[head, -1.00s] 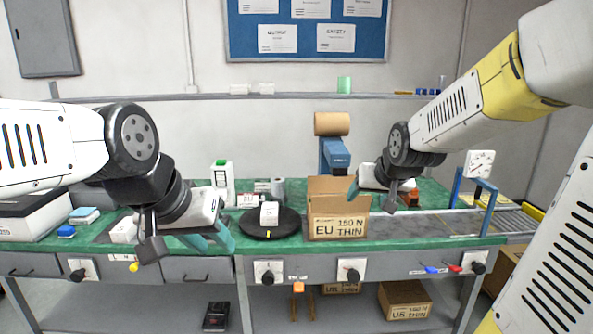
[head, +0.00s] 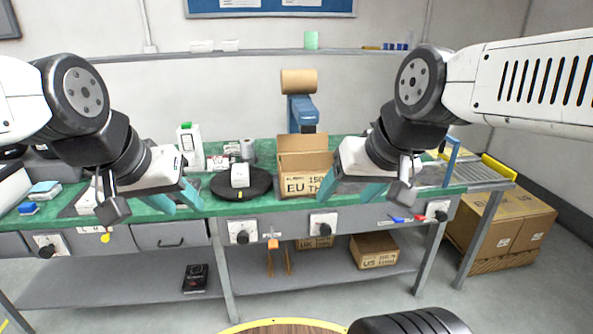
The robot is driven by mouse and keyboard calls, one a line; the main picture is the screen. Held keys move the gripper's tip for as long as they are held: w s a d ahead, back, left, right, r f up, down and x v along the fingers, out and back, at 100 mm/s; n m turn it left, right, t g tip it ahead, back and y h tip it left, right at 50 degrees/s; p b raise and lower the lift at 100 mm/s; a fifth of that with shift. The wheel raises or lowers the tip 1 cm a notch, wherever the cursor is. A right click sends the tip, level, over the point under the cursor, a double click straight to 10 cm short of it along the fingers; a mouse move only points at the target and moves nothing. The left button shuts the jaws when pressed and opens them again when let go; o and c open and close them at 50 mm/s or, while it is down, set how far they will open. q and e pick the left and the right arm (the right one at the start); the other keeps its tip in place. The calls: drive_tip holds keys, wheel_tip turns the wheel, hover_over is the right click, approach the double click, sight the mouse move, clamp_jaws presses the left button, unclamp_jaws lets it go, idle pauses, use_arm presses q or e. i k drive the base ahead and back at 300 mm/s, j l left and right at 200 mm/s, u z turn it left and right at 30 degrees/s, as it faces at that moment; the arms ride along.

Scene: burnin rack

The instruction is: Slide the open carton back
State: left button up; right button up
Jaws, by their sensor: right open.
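The open carton (head: 303,161) stands upright on the green bench top, marked "EU 150" on its front, with its flaps up. Its lower right front is hidden behind my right gripper. My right gripper (head: 350,194) is open, with its teal fingers in front of the carton's right side; I cannot tell whether they touch it. My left gripper (head: 179,201) hangs over the bench's front edge at the left, its teal fingers apart with nothing seen between them.
A black turntable (head: 257,188) with a white box (head: 240,175) stands left of the carton. A blue tape dispenser (head: 303,114) stands behind it. A roller conveyor (head: 477,177) lies at the right. Closed cartons (head: 507,222) sit on the floor at the right.

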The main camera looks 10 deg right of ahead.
sight(299, 183)
drive_tip(key=i+l+z, duration=0.15)
drive_tip(key=i+l, duration=1.6)
